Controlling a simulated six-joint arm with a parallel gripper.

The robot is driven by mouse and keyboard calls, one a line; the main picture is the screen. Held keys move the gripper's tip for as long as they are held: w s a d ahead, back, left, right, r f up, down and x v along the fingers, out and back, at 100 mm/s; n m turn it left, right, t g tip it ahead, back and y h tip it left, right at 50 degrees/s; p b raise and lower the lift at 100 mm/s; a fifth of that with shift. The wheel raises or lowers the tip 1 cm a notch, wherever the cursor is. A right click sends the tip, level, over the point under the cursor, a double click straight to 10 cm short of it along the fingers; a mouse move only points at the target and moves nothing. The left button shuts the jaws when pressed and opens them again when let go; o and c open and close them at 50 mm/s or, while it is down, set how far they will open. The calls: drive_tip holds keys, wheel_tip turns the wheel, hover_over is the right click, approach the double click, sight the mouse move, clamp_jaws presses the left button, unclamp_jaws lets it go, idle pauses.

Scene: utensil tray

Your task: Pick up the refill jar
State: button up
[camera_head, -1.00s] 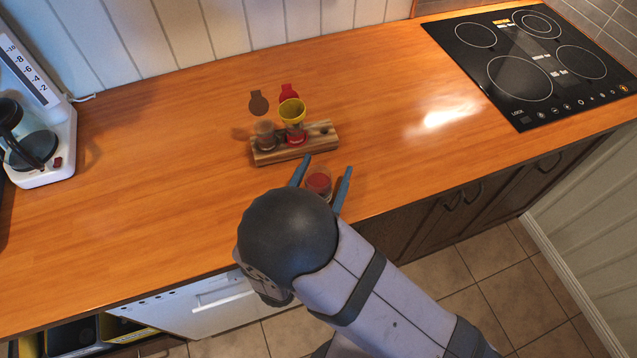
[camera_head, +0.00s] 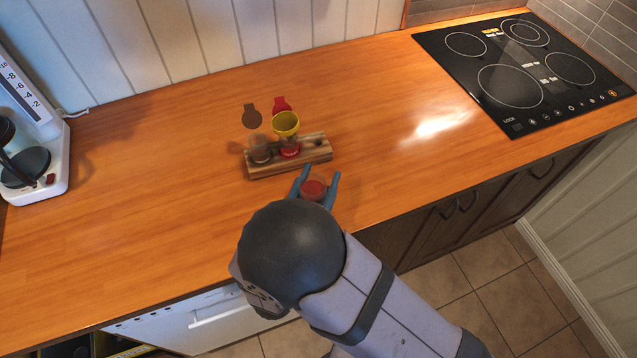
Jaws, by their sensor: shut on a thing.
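The refill jar (camera_head: 313,189) is a small clear jar with red contents near the front edge of the counter. My gripper (camera_head: 318,184) has its two blue fingers closed on either side of this jar. The lower part of the jar is hidden behind my dark round wrist, and I cannot tell whether it touches the counter. Just behind it, a wooden rack (camera_head: 300,162) holds a jar with dark contents (camera_head: 260,150) and a red-based jar (camera_head: 290,149) with a yellow funnel (camera_head: 286,123) on top.
A brown round lid (camera_head: 252,117) and a red lid (camera_head: 281,104) lie behind the rack. A coffee maker (camera_head: 47,165) stands at the far left, and a black cooktop (camera_head: 525,70) is at the right. The counter is clear on both sides of the rack.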

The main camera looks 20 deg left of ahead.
wheel_tip(320, 180, up, 8)
drive_tip(key=shift+r, duration=0.25)
idle(0.4)
idle(0.3)
drive_tip(key=w+a+r+m+p, duration=0.1)
drive_tip(key=w+a+p, duration=0.3)
drive_tip(key=a, duration=0.4)
drive_tip(key=w+a+r+m+h+p, duration=0.1)
drive_tip(key=w+a+r+p, duration=0.3)
drive_tip(key=a+p, duration=0.3)
drive_tip(key=shift+w+a+m+h, duration=0.3)
drive_tip(key=shift+w+a, duration=0.25)
drive_tip(key=shift+a, duration=0.45)
drive_tip(key=shift+g, duration=0.3)
